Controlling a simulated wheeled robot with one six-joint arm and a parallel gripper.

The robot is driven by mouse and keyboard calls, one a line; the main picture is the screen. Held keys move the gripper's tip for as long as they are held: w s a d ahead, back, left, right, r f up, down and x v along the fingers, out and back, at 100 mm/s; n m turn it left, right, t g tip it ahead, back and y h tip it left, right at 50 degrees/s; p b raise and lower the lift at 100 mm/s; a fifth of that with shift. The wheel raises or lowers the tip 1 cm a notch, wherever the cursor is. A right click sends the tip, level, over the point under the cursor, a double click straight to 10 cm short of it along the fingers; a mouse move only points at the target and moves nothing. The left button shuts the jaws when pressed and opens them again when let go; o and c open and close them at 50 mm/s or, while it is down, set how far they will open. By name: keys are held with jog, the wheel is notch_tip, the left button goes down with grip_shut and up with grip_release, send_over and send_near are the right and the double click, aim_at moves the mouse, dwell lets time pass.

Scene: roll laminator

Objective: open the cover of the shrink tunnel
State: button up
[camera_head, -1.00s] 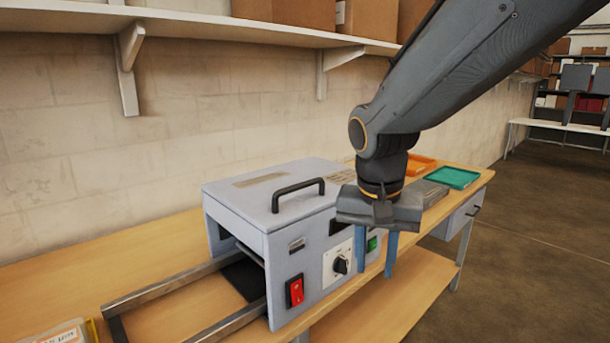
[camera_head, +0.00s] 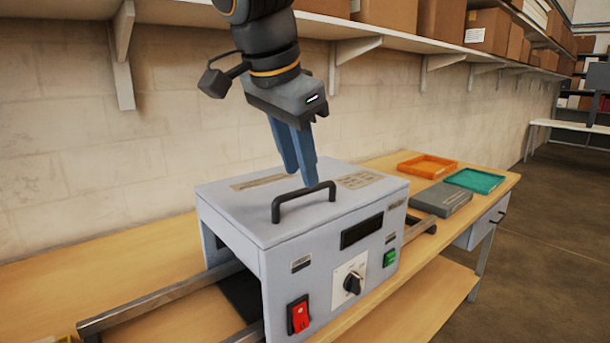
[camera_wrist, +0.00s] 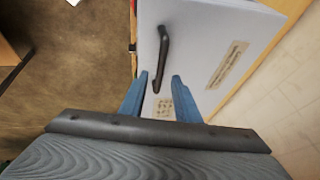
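The shrink tunnel (camera_head: 330,262) is a light grey box on the wooden bench, with a closed flat cover (camera_head: 240,205) on top. A black bar handle (camera_head: 304,200) stands on the cover near its front edge. My gripper (camera_head: 305,180) points down just above and behind the handle, with blue fingers. In the wrist view the fingers (camera_wrist: 155,95) are spread apart and empty; the handle (camera_wrist: 162,55) lies ahead of them, with its near end close to the left finger. I cannot tell if a finger touches the handle.
The front has a red switch (camera_head: 298,315), a dial (camera_head: 352,283) and a green button (camera_head: 389,258). Metal rails (camera_head: 160,295) run out to the left. A grey box (camera_head: 440,199), an orange tray (camera_head: 427,166) and a teal tray (camera_head: 474,180) lie right. A shelf (camera_head: 330,24) with cartons hangs above.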

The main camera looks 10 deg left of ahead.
aim_at(305, 189)
jog(key=shift+x, duration=1.65)
grip_shut()
